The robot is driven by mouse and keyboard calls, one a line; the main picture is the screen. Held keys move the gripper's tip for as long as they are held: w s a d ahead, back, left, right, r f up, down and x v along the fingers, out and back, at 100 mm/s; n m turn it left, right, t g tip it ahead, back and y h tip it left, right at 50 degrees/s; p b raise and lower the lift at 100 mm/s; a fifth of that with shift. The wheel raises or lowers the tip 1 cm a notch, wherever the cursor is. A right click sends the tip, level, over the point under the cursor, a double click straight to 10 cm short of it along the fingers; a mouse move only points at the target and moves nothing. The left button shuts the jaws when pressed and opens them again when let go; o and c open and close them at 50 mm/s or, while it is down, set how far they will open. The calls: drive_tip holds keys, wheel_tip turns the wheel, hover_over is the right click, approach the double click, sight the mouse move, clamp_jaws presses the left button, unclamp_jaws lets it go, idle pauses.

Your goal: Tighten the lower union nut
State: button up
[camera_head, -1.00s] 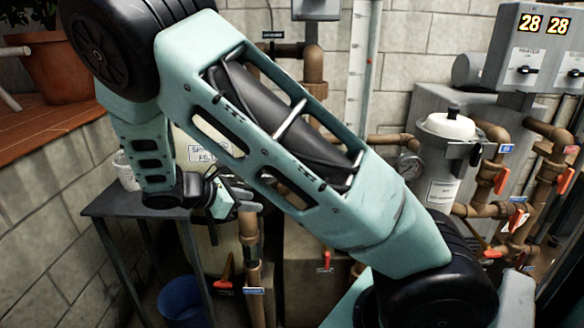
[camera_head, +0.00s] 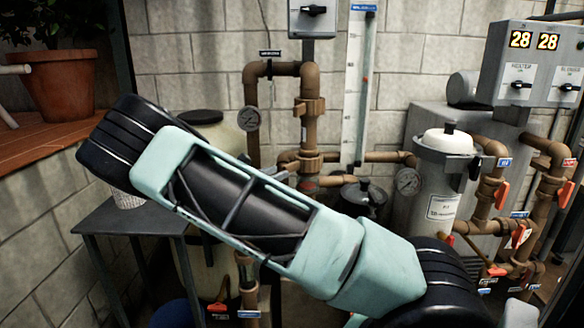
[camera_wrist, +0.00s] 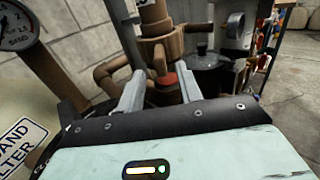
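A brown vertical pipe (camera_head: 310,82) carries a wide union-type fitting (camera_head: 308,106) and a lower collar fitting (camera_head: 309,160) below it. I cannot tell for certain which is the lower union nut. Contact with the pipe cannot be made out.
A pressure gauge (camera_head: 249,118) is at left of the pipe. A dark-lidded pot (camera_head: 362,194) and a white-lidded canister (camera_head: 447,150) stand at right. Red-handled valves (camera_head: 501,192) line the right side. A dark table (camera_head: 125,216) and plant pot (camera_head: 60,84) are left.

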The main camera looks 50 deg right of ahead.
sight(299, 164)
drive_tip(key=d, duration=0.7)
drive_tip(key=shift+s+d, duration=0.1)
drive_tip(key=shift+s, duration=0.2)
clamp_jaws()
